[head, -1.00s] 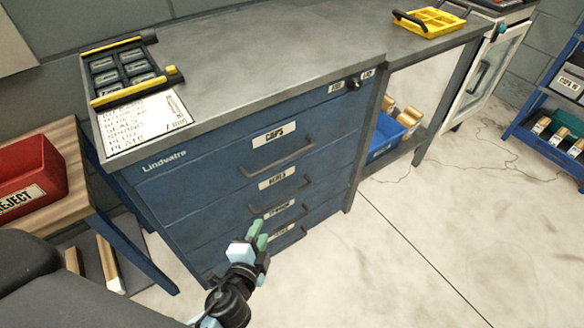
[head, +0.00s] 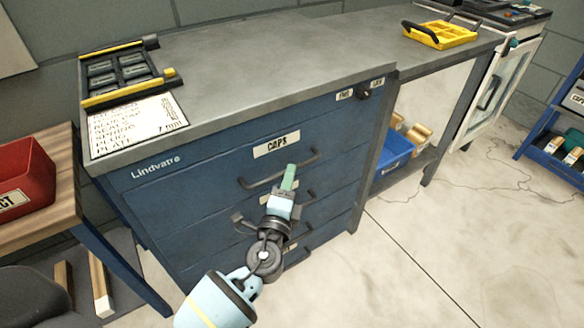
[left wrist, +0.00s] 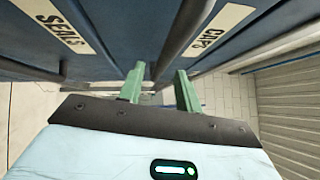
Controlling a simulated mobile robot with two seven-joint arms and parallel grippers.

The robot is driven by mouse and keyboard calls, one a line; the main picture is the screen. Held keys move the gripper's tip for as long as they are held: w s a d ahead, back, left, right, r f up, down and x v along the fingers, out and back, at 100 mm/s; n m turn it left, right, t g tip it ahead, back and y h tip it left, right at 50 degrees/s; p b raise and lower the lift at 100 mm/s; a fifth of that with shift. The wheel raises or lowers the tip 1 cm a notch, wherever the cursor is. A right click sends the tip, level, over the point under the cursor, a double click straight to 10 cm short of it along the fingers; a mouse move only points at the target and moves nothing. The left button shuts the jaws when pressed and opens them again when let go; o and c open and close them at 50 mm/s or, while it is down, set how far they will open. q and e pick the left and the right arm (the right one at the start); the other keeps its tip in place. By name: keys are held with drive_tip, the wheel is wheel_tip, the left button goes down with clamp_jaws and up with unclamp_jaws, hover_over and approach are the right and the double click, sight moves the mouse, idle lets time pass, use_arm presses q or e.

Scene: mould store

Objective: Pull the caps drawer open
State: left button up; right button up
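The caps drawer (head: 215,172) is the top drawer of a blue cabinet and is shut, its front level with the cabinet. Its white CAPS label (head: 276,145) sits above a dark bar handle (head: 258,183). My left gripper (head: 289,177) is at this handle, right of its middle, and covers part of it. In the left wrist view the two green fingers (left wrist: 160,80) are apart, and the dark handle bar (left wrist: 193,38) runs toward the gap between them. I cannot tell whether either finger touches it. My right gripper is not in view.
Lower drawers with similar handles lie below, including the SEALS drawer, its label (left wrist: 58,24) showing in the wrist view. A lock knob (head: 363,90) is at the upper right. A red bin (head: 25,180) stands on a wooden bench at left. Floor in front right is clear.

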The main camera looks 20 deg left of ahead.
use_arm(q)
drive_tip(key=shift+w+a+r, duration=0.1)
drive_tip(key=shift+w+r, duration=0.05)
drive_tip(key=shift+w, duration=0.8)
drive_tip(key=shift+w+a+r, duration=0.1)
drive_tip(key=shift+w, duration=0.8)
drive_tip(key=shift+c, duration=0.4)
clamp_jaws()
